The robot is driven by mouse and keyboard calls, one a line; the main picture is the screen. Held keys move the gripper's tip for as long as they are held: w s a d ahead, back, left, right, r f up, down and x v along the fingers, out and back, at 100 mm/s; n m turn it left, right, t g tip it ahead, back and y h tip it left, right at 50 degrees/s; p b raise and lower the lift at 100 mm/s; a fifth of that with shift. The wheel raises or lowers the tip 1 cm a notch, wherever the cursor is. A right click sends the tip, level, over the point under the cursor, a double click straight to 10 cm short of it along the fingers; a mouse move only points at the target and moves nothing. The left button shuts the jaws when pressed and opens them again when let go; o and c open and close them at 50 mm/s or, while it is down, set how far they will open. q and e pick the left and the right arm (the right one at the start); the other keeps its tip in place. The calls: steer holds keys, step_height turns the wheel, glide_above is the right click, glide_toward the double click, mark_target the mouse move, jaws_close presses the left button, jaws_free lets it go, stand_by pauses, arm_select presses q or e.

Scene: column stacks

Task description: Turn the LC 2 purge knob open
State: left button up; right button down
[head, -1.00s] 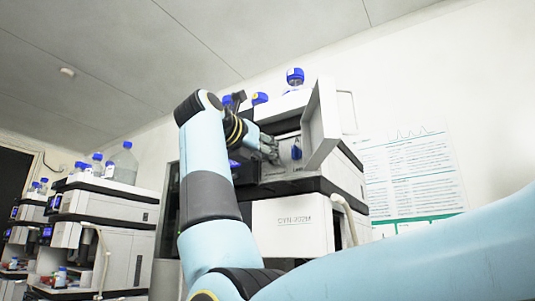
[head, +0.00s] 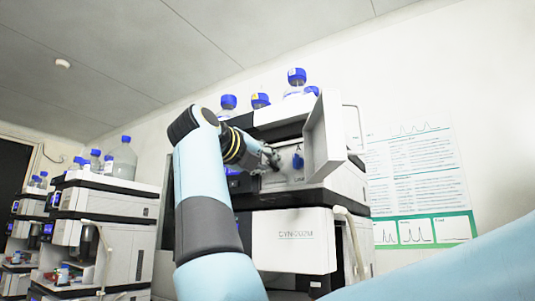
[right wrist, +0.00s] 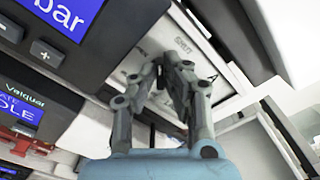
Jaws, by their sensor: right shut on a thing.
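The LC stack (head: 292,239) stands in the middle of the head view, with its front door (head: 325,138) swung open. My right gripper (head: 272,157) reaches into the opened bay from the left. In the right wrist view, my right gripper (right wrist: 168,68) has its fingers closed together against a pale panel (right wrist: 190,28) with small printed lettering. It is shut on the purge knob, which the fingers hide, so the knob's angle cannot be told. My left gripper is not in view.
A blue part (head: 298,160) sits in the bay right of the gripper. Blue-capped bottles (head: 296,77) stand on top of the stack. A dark display unit (right wrist: 60,35) is close left of the fingers. Another instrument stack (head: 105,205) stands at left.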

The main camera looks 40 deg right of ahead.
steer(key=n+p, duration=0.5)
steer(key=n, duration=0.1)
steer(key=shift+r+p, duration=0.1)
steer(key=shift+p, duration=0.2)
steer(key=shift+f+n+p, duration=0.25)
steer(key=shift+n+p, duration=1)
steer(key=shift+n, duration=0.15)
steer(key=c, duration=1.4)
jaws_free()
steer(key=shift+w+a, duration=0.1)
